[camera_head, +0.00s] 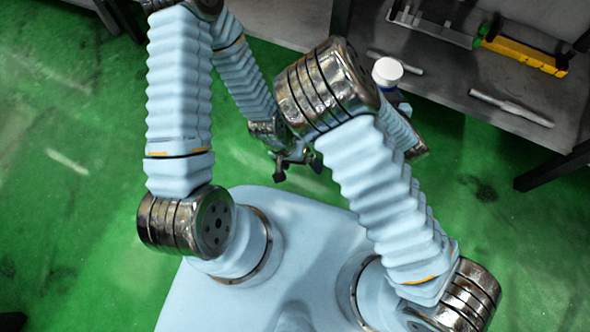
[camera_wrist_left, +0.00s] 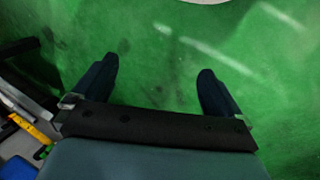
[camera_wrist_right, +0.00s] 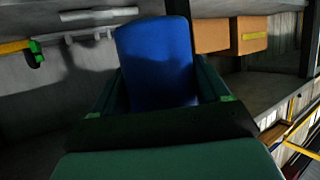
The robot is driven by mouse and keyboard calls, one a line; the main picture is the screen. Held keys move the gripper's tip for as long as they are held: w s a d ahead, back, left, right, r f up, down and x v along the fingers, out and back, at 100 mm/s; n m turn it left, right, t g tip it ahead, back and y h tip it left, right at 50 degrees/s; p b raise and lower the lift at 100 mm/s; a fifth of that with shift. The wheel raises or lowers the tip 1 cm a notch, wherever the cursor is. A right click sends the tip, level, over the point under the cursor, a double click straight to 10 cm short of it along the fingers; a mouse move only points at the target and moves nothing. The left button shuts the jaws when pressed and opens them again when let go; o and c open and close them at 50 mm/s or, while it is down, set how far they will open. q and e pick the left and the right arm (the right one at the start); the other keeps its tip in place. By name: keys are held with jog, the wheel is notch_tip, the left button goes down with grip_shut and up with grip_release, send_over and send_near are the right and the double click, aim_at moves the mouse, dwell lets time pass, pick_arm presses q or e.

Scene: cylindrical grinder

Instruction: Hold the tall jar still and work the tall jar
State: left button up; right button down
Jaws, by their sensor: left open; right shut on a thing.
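The tall jar has a white lid (camera_head: 387,70) and a blue body. In the head view its lid and a sliver of blue show beside my right arm, which hides the rest. In the right wrist view the blue jar body (camera_wrist_right: 155,50) stands between the fingers of my right gripper (camera_wrist_right: 160,85), which is shut on it. My left gripper (camera_head: 294,163) is open and empty, over the green floor and apart from the jar. Its two spread fingers show in the left wrist view (camera_wrist_left: 156,82) with only floor between them.
A grey bench (camera_head: 465,85) fills the top right of the head view. On it lie a yellow level-like tool (camera_head: 525,53), a metal rod (camera_head: 510,107) and a smaller pale rod (camera_head: 395,62). Cardboard boxes (camera_wrist_right: 230,36) show in the right wrist view. Green floor (camera_head: 70,150) is clear at left.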

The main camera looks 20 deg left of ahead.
pick_arm(q)
jog(key=shift+s+a+f+n, duration=0.25)
jog(key=shift+s+n, duration=0.15)
jog(key=shift+s, duration=0.2)
jog(key=shift+s+a+f+n, duration=0.2)
jog(key=shift+s+n, duration=0.2)
jog(key=shift+s, duration=0.15)
jog(key=shift+d, duration=0.1)
